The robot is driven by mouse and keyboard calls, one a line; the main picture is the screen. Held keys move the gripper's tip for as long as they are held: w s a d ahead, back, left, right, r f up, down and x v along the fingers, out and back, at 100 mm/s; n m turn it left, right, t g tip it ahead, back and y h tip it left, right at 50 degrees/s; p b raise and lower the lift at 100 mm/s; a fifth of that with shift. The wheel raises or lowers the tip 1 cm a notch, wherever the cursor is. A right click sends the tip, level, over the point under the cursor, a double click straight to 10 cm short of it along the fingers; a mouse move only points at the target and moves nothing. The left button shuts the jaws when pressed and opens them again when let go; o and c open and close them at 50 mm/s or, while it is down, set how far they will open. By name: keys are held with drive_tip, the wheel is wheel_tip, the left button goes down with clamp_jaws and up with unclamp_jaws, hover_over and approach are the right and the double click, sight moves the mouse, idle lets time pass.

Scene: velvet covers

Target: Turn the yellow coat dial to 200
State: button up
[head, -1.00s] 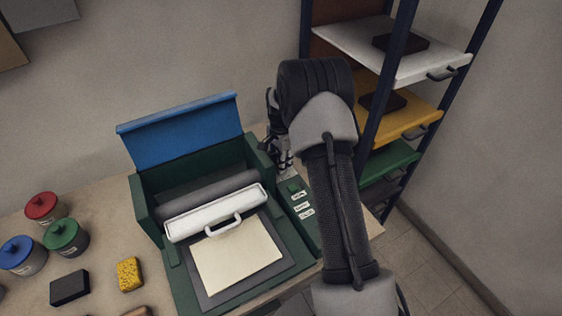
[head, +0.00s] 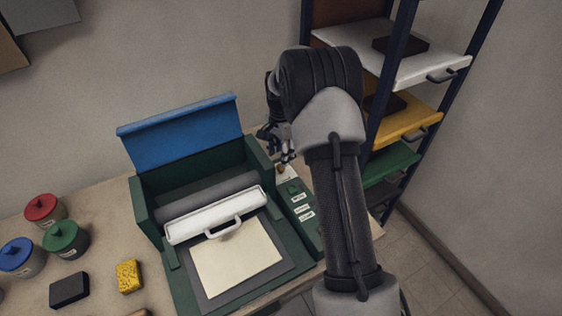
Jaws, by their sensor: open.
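The green machine (head: 138,205) stands on the table with its blue lid (head: 180,133) raised. A small yellowish knob (head: 281,169) shows on a pale plate at the back of the machine's right side panel; it looks like the yellow coat dial, but its setting is too small to read. My gripper (head: 285,157) is open just above and behind this knob, partly hidden by my arm. I cannot tell whether the fingers touch the knob.
A green knob (head: 293,188) and several small white labels lie nearer on the same panel. Lidded pots (head: 66,238) stand at left. A shelf rack (head: 400,55) with coloured trays stands close right.

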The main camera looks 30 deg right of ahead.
wheel_tip(320, 180, up, 7)
drive_tip(key=shift+f, duration=0.15)
idle(0.4)
drive_tip(key=s+a+r+n+t+b, duration=0.2)
drive_tip(key=s+a+r+n, duration=0.75)
drive_tip(key=s+r, duration=0.6)
drive_tip(key=s+a+f+n+t, duration=0.1)
drive_tip(key=s+a+n, duration=0.2)
drive_tip(key=s, duration=0.6)
drive_tip(key=s+a+f+n+t+b, duration=0.1)
drive_tip(key=s+a+n, duration=0.2)
drive_tip(key=s, duration=0.6)
drive_tip(key=shift+s+a+t, duration=0.2)
drive_tip(key=shift+a+t, duration=0.1)
